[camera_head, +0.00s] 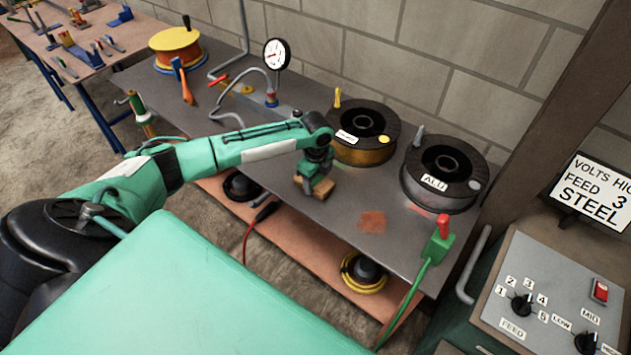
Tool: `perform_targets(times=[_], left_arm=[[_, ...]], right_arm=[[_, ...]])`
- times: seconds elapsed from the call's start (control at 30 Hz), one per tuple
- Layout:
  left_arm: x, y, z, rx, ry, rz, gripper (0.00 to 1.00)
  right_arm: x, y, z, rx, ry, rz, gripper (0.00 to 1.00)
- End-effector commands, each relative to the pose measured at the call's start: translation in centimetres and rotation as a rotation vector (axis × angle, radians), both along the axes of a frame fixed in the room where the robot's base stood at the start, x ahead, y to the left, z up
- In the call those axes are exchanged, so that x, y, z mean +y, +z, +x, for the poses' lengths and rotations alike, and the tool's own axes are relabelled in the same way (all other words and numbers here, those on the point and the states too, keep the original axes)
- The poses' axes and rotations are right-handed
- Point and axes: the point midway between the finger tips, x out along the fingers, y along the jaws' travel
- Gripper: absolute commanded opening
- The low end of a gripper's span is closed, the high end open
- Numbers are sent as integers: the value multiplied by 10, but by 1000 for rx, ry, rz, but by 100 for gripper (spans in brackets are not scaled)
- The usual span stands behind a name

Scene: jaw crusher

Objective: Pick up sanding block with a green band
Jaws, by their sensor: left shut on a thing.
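A tan sanding block (323,190) is near the front edge of the dark workbench (352,210). My left gripper (314,180) points down over it and is shut on it. Green shows against the block's side, but I cannot tell the block's band from my green fingers. The fingers hide part of the block. I cannot tell whether its underside touches the bench top. My right gripper is not in view.
Wire spools (368,140) and (440,180), labelled ALU on the nearer one, stand behind and right of the block. A pressure gauge (277,54) stands further left. A green clamp with red handle (440,240) sits at the bench's right end. A reddish patch (372,222) lies on clear bench.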

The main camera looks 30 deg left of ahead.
Motion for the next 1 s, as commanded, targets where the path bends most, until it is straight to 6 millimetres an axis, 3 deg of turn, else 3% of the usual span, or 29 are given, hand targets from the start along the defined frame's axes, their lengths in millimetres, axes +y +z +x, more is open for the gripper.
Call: perform_targets(times=[0.27,0.5,0.7,1.0], left_arm=[[0,46,2,-6,-1,0,33],[0,116,1,-7,-1,-1,33],[0,164,1,-5,-1,-1,33],[0,193,1,-2,1,-1,33]], right_arm=[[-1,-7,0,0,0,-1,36],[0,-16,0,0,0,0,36],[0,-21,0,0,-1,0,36],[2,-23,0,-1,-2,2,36]])
